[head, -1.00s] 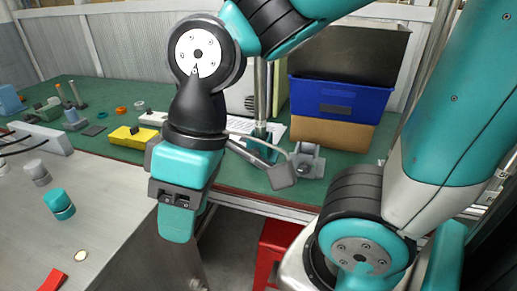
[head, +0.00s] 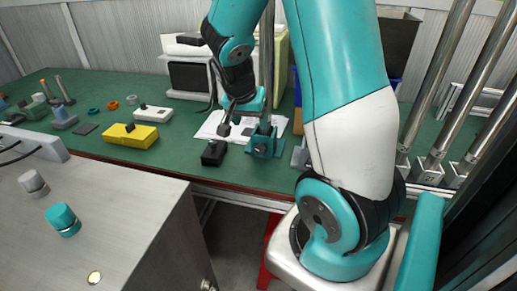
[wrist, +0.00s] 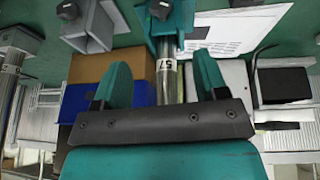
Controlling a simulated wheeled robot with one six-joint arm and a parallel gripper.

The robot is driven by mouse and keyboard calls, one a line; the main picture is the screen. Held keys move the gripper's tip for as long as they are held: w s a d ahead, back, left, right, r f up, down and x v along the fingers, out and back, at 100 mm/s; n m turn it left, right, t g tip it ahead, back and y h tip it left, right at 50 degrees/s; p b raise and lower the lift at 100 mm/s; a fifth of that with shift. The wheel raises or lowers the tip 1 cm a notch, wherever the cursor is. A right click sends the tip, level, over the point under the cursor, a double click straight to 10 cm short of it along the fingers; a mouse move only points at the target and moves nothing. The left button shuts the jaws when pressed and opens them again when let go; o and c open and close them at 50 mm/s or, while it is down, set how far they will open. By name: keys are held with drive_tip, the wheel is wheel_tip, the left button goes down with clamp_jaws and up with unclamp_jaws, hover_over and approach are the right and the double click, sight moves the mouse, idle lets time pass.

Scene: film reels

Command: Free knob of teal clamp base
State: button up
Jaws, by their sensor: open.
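The teal clamp base (head: 264,143) stands on the green bench, left of my forearm in the head view. In the wrist view the teal clamp base (wrist: 184,22) is at the top, with its dark round knob (wrist: 160,10) facing the camera. A steel post (wrist: 168,85) labelled 57 runs from it between my fingers. My gripper (wrist: 161,72) is open, with its teal fingers apart on either side of the post; no grip shows. In the head view my gripper (head: 256,102) is above the base, its fingertips hard to make out.
A grey clamp base (wrist: 88,25) with its own knob stands beside the teal one. White paper (head: 215,126) lies behind. A black block (head: 213,153), a yellow block (head: 131,136) and a blue crate (wrist: 76,100) are nearby.

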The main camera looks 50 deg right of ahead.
sight(259, 149)
drive_tip(key=b+x, duration=0.1)
drive_tip(key=x, duration=1.4)
drive_tip(key=shift+f, duration=0.25)
drive_tip(key=shift+c, duration=0.2)
drive_tip(key=c, duration=0.9)
